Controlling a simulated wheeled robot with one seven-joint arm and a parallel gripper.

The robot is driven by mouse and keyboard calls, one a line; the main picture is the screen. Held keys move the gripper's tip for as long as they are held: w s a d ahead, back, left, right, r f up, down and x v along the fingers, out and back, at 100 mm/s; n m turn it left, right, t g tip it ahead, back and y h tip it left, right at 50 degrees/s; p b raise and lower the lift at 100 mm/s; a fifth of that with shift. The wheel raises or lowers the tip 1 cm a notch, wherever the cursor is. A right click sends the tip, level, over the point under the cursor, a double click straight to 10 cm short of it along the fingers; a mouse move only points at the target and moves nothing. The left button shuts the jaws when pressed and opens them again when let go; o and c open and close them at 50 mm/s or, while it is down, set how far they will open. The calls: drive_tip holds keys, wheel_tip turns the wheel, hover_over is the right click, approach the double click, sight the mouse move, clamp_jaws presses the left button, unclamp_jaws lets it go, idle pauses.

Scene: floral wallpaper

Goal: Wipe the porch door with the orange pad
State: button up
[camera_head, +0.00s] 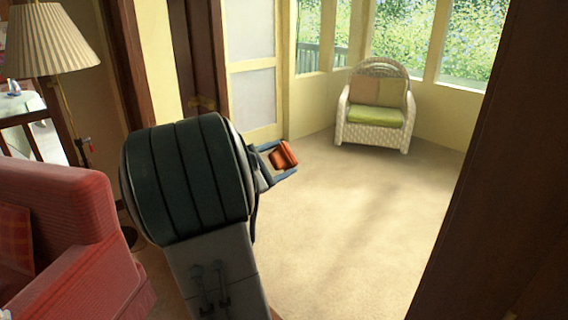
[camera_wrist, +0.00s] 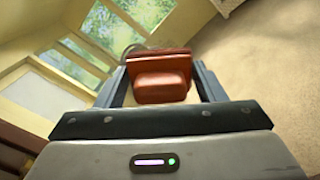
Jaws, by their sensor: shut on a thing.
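An orange pad (camera_head: 285,155) is held between the fingers of my gripper (camera_head: 281,160), out in front of my arm. In the wrist view the orange pad (camera_wrist: 162,78) sits between the two fingers of my gripper (camera_wrist: 160,85), which is shut on it. The pad is in the air and touches nothing else that I can see. A pale yellow door with frosted panels (camera_head: 252,95) stands beyond, to the left of the windows, apart from the pad. My arm covers part of the view below the door's left side.
A white wicker chair (camera_head: 374,112) with a green cushion stands by the windows. A red sofa (camera_head: 70,240) and a lamp (camera_head: 45,40) are at left. A dark door frame (camera_head: 480,190) rises at right. The carpet (camera_head: 345,225) ahead is clear.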

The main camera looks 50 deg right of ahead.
sight(304, 162)
drive_tip(key=shift+w, duration=0.6)
drive_tip(key=shift+d, duration=0.1)
drive_tip(key=shift+s+a+b, duration=0.3)
drive_tip(key=shift+s+b, duration=0.15)
drive_tip(key=shift+s, duration=1.95)
drive_tip(key=shift+s+a+b, duration=0.25)
drive_tip(key=shift+s+b, duration=0.2)
drive_tip(key=shift+s, duration=1.9)
drive_tip(key=shift+s+a+b, duration=0.3)
drive_tip(key=shift+s+b, duration=0.15)
drive_tip(key=shift+s, duration=1.95)
drive_tip(key=shift+w, duration=0.1)
drive_tip(key=shift+w+d+r+b, duration=0.1)
drive_tip(key=shift+w+d+b, duration=0.1)
drive_tip(key=shift+w, duration=1.05)
drive_tip(key=shift+w+d+f+b, duration=0.1)
drive_tip(key=shift+w+d+b, duration=0.1)
drive_tip(key=shift+w, duration=1)
drive_tip(key=shift+w+d+r+b, duration=0.1)
drive_tip(key=shift+w+b, duration=0.1)
drive_tip(key=shift+w, duration=1.05)
drive_tip(key=shift+w+d, duration=0.15)
drive_tip(key=shift+w, duration=1.55)
drive_tip(key=shift+w+d, duration=0.1)
drive_tip(key=shift+w, duration=1.6)
